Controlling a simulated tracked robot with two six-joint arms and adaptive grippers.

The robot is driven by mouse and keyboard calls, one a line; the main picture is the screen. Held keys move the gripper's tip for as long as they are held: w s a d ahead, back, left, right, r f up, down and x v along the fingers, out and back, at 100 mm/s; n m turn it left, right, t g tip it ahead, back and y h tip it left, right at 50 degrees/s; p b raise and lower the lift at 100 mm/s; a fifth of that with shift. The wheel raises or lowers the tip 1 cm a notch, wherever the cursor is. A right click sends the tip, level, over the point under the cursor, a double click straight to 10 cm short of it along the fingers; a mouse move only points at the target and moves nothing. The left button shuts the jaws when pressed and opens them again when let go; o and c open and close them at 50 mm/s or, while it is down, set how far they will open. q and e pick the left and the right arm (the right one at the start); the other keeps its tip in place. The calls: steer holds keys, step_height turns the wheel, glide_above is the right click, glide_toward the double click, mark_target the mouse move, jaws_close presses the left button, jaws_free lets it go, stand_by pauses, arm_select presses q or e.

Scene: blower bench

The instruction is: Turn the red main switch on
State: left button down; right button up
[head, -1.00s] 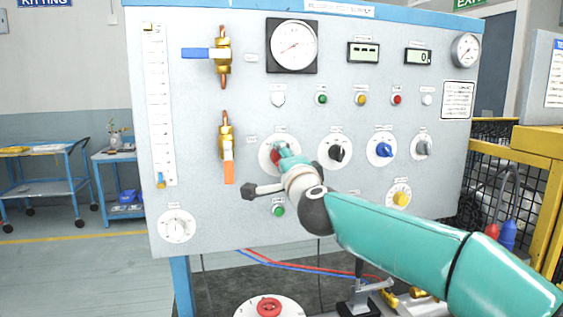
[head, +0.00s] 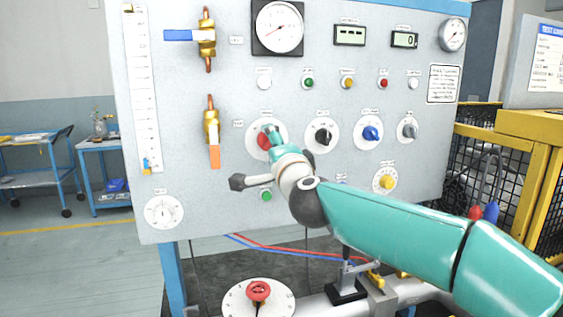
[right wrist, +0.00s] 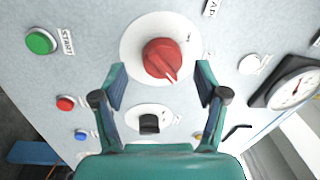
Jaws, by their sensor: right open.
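The red main switch (head: 264,141) is a red rotary knob on a white round plate in the grey panel. Whether the tips reach the knob's depth is unclear. My left gripper is not in view.
A black knob (head: 323,136), a blue knob (head: 370,133) and a grey knob (head: 409,131) stand in a row to the right. A green button (head: 266,195) sits below my gripper. An orange-handled valve (head: 214,150) is at left.

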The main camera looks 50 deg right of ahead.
steer(key=v, duration=0.9)
steer(key=shift+s+a, duration=0.2)
steer(key=shift+s, duration=0.15)
